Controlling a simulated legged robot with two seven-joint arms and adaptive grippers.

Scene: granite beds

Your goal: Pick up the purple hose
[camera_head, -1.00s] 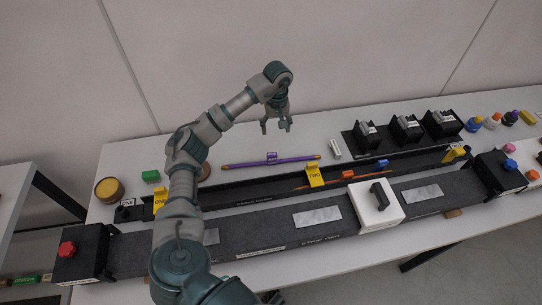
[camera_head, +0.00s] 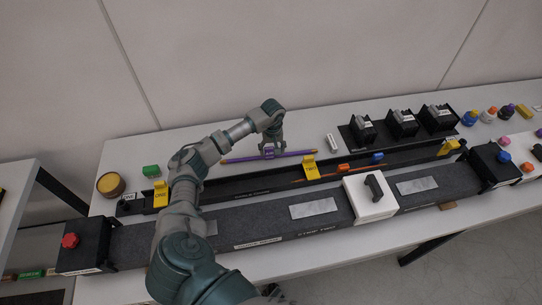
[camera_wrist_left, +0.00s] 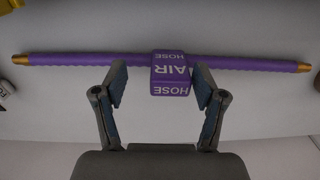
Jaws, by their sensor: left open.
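The purple hose (camera_head: 295,154) lies on the white table behind the black trough, with brass-coloured ends. A purple block label sits at its middle; in the left wrist view the hose (camera_wrist_left: 100,60) carries this block (camera_wrist_left: 171,75), marked "AIR HOSE". My left gripper (camera_head: 270,152) is at the hose's middle. In the left wrist view my left gripper (camera_wrist_left: 160,85) is open, with one finger on each side of the block. Gaps show between the fingers and the block. My right gripper is not in view.
A dark trough (camera_head: 235,186) with yellow tags (camera_head: 310,168) and a granite bed (camera_head: 260,226) run along the table's front. A green block (camera_head: 151,171) and round tin (camera_head: 110,185) stand left. Black holders (camera_head: 401,124) stand right, near a small white item (camera_head: 333,143).

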